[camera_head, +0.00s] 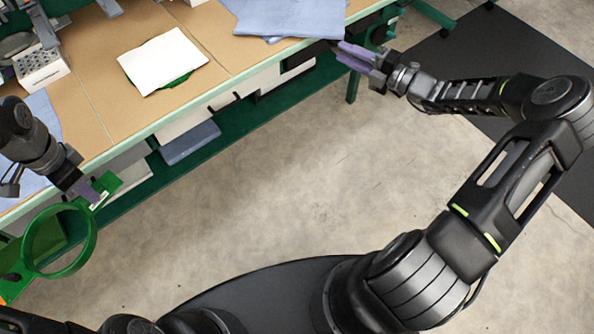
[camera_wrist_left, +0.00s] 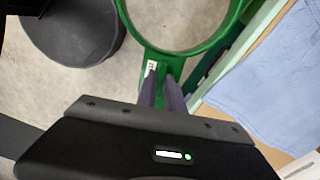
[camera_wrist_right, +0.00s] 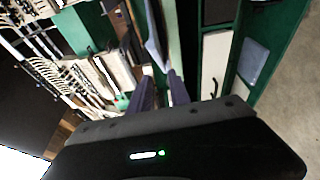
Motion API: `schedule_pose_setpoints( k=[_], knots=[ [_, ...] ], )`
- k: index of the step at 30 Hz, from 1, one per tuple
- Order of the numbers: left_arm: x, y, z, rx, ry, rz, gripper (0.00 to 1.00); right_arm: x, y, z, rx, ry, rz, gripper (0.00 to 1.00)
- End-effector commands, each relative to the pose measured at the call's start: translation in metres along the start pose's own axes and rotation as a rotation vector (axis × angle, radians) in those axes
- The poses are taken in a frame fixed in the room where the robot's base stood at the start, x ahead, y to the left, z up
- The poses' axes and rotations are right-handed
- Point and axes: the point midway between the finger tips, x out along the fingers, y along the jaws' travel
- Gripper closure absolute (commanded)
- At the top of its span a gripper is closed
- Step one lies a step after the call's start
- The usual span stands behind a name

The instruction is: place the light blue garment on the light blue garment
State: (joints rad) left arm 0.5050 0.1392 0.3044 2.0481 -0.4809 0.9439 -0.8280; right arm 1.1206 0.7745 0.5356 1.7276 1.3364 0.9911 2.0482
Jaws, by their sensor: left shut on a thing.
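My left gripper (camera_head: 88,190) is shut on the tab of a green ring-shaped frame (camera_head: 87,250), held off the front of the table at the left. The ring also shows in the left wrist view (camera_wrist_left: 143,40). One light blue garment (camera_head: 42,115) lies flat at the table's left end, partly behind my left arm. Light blue garments (camera_head: 285,18) lie stacked at the top of the head view, overhanging the front edge slightly and cut off by the frame. My right gripper (camera_head: 345,54) is open beside that stack's front right corner. In the right wrist view its fingers (camera_wrist_right: 160,90) are apart.
A white cloth (camera_head: 162,62) lies over a green piece (camera_head: 178,82) mid-table. A grey rack with holes (camera_head: 40,66) stands at the back left. Under the table is a green shelf (camera_head: 235,125) with a blue-grey item (camera_head: 190,143). The floor (camera_head: 300,190) in front is clear.

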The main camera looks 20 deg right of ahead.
Motion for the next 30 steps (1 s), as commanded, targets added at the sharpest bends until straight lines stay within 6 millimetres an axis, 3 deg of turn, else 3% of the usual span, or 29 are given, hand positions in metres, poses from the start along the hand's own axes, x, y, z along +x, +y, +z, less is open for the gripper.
schedule_pose_setpoints(
  k=[5, 8, 11, 16, 20, 24, 30],
  knots=[
    [0.000, 0.000, 0.000, 0.000, 0.000, 0.000, 1.00, 0.012, -0.020, -0.025, -0.065, 0.056, -0.058, 0.77],
    [0.000, 0.000, 0.000, 0.000, 0.000, 0.000, 1.00, 0.024, -0.044, -0.055, -0.156, 0.130, -0.125, 0.77],
    [0.000, 0.000, 0.000, 0.000, 0.000, 0.000, 1.00, 0.033, -0.078, -0.098, -0.298, 0.245, -0.207, 0.77],
    [0.000, 0.000, 0.000, 0.000, 0.000, 0.000, 1.00, 0.034, -0.147, -0.192, -0.669, 0.554, -0.328, 0.77],
    [0.000, 0.000, 0.000, 0.000, 0.000, 0.000, 1.00, 0.011, -0.200, -0.267, -1.061, 0.881, -0.336, 0.77],
    [0.000, 0.000, 0.000, 0.000, 0.000, 0.000, 1.00, -0.032, -0.247, -0.333, -1.579, 1.293, -0.178, 0.77],
    [0.000, 0.000, 0.000, 0.000, 0.000, 0.000, 1.00, -0.081, -0.279, -0.381, -2.267, 1.743, 0.349, 0.77]
  ],
)
